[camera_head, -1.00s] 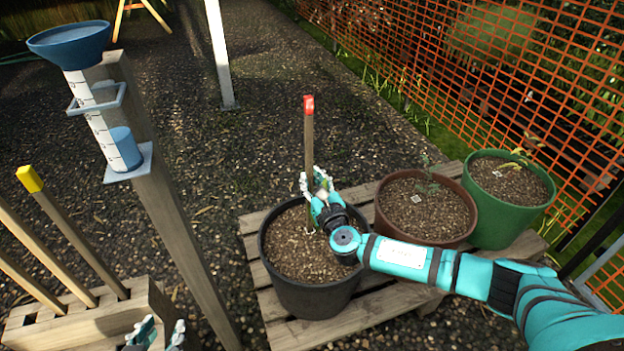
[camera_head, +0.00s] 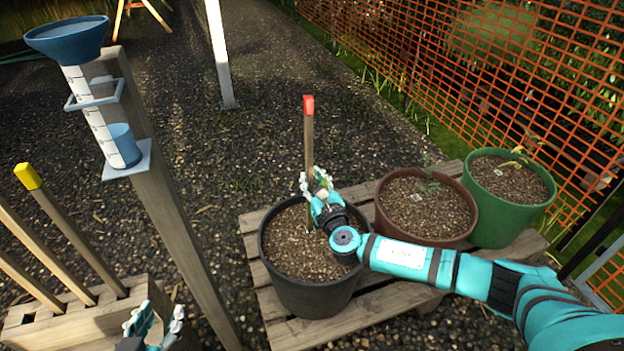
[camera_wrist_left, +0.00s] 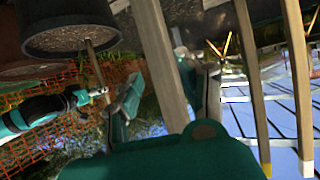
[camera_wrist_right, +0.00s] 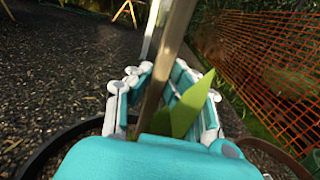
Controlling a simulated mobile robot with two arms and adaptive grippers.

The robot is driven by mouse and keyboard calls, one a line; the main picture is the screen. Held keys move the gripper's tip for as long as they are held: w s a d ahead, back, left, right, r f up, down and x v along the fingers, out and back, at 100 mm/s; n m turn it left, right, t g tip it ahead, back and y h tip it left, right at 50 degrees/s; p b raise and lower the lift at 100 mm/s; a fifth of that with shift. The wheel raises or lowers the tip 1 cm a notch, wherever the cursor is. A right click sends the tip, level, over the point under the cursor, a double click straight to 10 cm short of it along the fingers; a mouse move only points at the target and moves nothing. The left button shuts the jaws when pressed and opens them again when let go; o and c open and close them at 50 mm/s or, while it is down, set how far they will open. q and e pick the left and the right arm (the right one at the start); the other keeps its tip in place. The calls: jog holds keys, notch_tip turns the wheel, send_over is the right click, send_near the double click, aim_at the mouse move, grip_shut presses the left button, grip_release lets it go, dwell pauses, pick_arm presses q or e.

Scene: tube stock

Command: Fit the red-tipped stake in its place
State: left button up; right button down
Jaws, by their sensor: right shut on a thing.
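The red-tipped stake (camera_head: 309,135) stands upright over the black pot (camera_head: 312,298), its red tip at the top.
A brown pot (camera_head: 440,225) and a green pot (camera_head: 520,222) stand right of the black pot on a wooden pallet (camera_head: 255,245). A slotted block (camera_head: 70,325) holds several stakes, one yellow-tipped (camera_head: 28,177). A rain gauge post (camera_head: 165,200) rises between block and pallet.

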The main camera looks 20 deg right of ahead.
pick_arm(q)
notch_tip(320, 180, up, 9)
jog(key=w+d+t+h+b, duration=0.1)
jog(key=w+d+t+b, duration=0.1)
jog(key=t, duration=0.3)
jog(key=shift+w+t+h, duration=0.25)
jog(key=shift+t+h, duration=0.15)
dwell(1.2)
jog(key=shift+r, duration=0.15)
jog(key=s+r+t+h+b, duration=0.2)
jog(key=r+t, duration=0.4)
jog(key=r, duration=0.3)
jog(key=shift+s+d+m+t+b, duration=0.15)
jog(key=shift+s+m+t+b, duration=0.15)
jog(key=shift+s, duration=0.55)
dwell(1.0)
